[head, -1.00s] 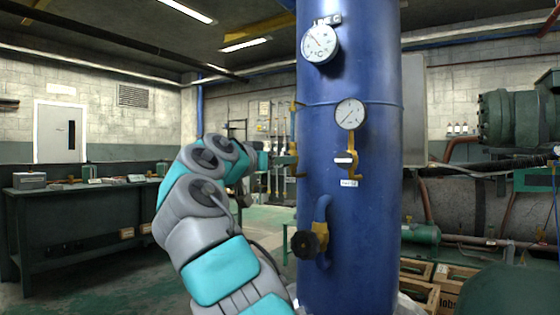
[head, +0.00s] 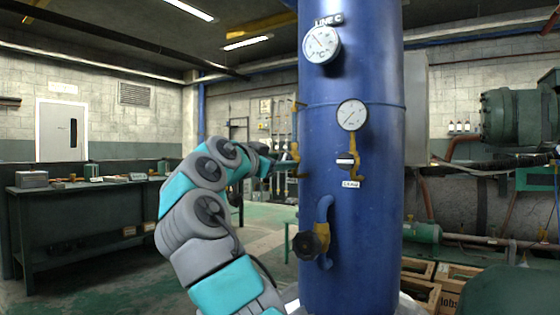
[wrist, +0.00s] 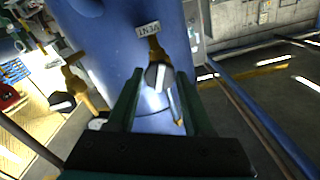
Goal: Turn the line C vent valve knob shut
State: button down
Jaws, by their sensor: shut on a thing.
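The line C tank (head: 375,200) is a tall blue cylinder with a "LINE C" tag at its top. In the wrist view, the vent valve knob (wrist: 158,75) is dark with a white mark and sits on a brass stem beneath an upside-down "VENT" label (wrist: 149,30). My gripper (wrist: 160,76) has its two green fingers on either side of this knob and is shut on it. In the head view my arm reaches the tank's left side, beside brass fittings (head: 297,158); the knob itself is hard to make out there.
The tank front carries two round gauges (head: 351,115), a black-and-white knob (head: 345,161) and a large black handwheel (head: 307,245) on a blue pipe. A second knob (wrist: 62,103) on brass pipework shows left in the wrist view. A workbench (head: 80,220) stands far left.

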jog(key=shift+m+p, duration=0.6)
jog(key=shift+m, duration=1.6)
jog(key=shift+m+p, duration=0.7)
jog(key=shift+m, duration=1.5)
